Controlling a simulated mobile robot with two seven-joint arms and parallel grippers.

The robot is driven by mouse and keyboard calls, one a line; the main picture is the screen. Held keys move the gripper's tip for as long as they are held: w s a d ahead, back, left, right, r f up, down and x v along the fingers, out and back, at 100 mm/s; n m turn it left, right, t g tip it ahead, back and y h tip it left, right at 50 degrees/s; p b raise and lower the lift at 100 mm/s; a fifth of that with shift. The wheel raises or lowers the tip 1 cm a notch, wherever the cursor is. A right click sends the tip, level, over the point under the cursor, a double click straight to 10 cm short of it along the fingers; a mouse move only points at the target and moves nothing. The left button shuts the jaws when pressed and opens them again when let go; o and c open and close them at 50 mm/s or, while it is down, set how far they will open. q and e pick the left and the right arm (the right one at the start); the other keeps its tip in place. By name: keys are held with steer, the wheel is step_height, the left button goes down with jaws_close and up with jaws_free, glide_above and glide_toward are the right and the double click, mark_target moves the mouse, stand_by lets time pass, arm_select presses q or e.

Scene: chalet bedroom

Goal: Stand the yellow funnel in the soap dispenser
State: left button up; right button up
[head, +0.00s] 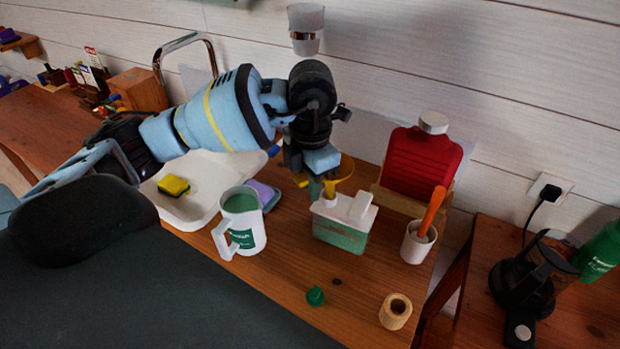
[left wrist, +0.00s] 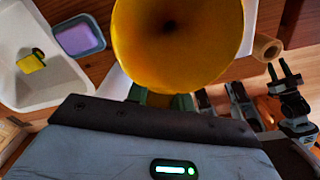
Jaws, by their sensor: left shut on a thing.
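The yellow funnel (head: 345,177) is in my left gripper (head: 322,185), which is shut on it. In the head view the funnel's wide mouth faces up, and its lower part is at the white neck of the soap dispenser. How deep the spout sits in the neck I cannot tell. The soap dispenser (head: 341,237), a green box with a white top, stands upright on the wooden table. In the left wrist view the funnel (left wrist: 178,40) fills the top middle and hides most of the dispenser. A dark two-pronged shape, probably my right gripper (left wrist: 285,78), shows at the right there.
A white mug (head: 240,238) stands left of the dispenser, before a white tray (head: 190,215) with a yellow sponge (head: 173,186). A green knob (head: 315,296) and a wooden ring (head: 396,311) lie in front. A white cup (head: 416,246) with an orange-handled tool and a red bottle (head: 420,165) stand right.

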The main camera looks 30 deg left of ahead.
arm_select(q)
steer(key=shift+f, duration=0.75)
arm_select(e)
steer(key=shift+s+a+f, duration=0.15)
steer(key=shift+s+f, duration=0.15)
